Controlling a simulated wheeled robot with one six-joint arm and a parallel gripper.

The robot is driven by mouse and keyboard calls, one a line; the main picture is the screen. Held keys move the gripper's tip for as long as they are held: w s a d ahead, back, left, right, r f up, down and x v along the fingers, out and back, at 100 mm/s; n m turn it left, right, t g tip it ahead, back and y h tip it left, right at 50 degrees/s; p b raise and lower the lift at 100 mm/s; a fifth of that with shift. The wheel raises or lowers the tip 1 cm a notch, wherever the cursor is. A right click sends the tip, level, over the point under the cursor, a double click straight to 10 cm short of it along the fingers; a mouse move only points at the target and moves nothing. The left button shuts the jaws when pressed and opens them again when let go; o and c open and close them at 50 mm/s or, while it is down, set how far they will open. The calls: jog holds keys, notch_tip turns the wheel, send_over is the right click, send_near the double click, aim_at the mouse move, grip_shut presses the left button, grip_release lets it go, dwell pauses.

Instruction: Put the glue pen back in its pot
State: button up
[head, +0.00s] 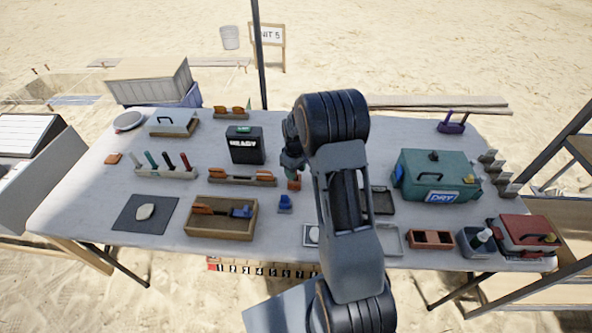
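My gripper (291,170) is over the middle of the table, pointing down, partly hidden behind my own arm; its fingers are too small to read. A small orange-brown block or pot (294,184) is right below it, and I cannot tell whether they touch. I cannot surely pick out the glue pen. A grey pot (476,248) at the right front holds a white-and-green bottle-like item (482,237), tilted. A pale rack (165,174) at the left holds several upright pen-like tools with green, teal and red handles.
Around the gripper are a black box (245,150), an orange-handled tool rack (242,179), a small blue block (285,204) and a wooden tray (220,234). A teal case (437,177) and red case (525,236) stand right. My arm hides the centre-right tabletop.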

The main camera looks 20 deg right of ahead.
notch_tip(320, 180, up, 12)
jog(key=shift+f, duration=0.1)
jog(key=s+a+r+m+t, duration=0.2)
jog(key=s+a+r, duration=0.5)
jog(key=s, duration=0.3)
jog(key=s+a+m+t, duration=0.1)
jog(key=s+a, duration=0.3)
jog(key=s, duration=0.8)
jog(key=shift+f+m+t, duration=0.2)
jog(key=shift+m+t, duration=0.1)
jog(key=shift+m, duration=0.5)
jog(key=shift+w+d+r+p, duration=0.1)
jog(key=shift+r+p, duration=0.25)
jog(key=shift+r, duration=0.3)
